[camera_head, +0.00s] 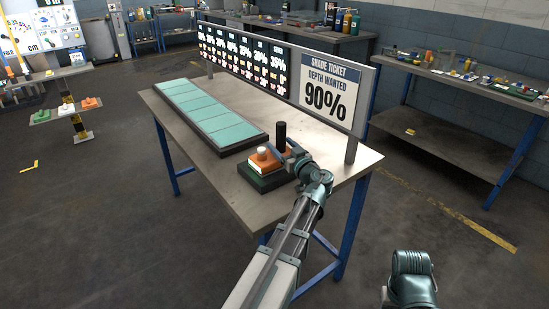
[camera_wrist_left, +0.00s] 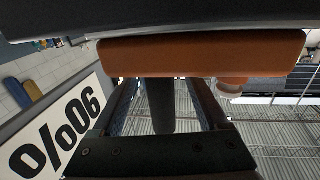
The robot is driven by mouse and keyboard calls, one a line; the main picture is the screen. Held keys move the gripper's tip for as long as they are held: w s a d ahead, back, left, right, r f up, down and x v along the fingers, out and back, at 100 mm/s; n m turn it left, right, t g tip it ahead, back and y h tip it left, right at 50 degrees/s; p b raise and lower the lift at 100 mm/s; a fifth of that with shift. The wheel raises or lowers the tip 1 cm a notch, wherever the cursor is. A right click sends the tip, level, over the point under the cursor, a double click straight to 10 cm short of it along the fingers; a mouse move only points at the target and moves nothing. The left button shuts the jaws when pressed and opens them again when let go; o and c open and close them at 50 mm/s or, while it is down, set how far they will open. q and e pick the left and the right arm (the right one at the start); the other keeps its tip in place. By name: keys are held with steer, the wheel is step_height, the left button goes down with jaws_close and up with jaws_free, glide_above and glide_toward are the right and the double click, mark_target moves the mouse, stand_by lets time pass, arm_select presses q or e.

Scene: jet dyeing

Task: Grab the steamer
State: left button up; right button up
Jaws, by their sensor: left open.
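The steamer (camera_head: 270,161) has an orange body, a pale knob on top and an upright black handle (camera_head: 281,133). It sits on a dark green-edged base (camera_head: 262,182) at the near end of the table. My left gripper (camera_head: 285,157) is open beside the orange body, low around the handle. In the left wrist view the orange body (camera_wrist_left: 200,54) spans the top, and the dark handle (camera_wrist_left: 160,108) stands between the spread fingers. Contact with the handle cannot be told. Of my right arm only a link shows at the bottom right; its gripper is out of view.
A row of teal panels in a dark tray (camera_head: 205,113) lies along the table (camera_head: 320,170). A sign board (camera_head: 331,92) reading 90% stands on the table's far edge, close behind my left gripper. A shelf bench (camera_head: 460,85) stands at the right. Floor around is clear.

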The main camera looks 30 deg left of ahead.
arm_select(q)
steer(key=shift+w+a, duration=0.2)
steer(key=shift+a, duration=0.05)
jaws_close()
stand_by(1.3)
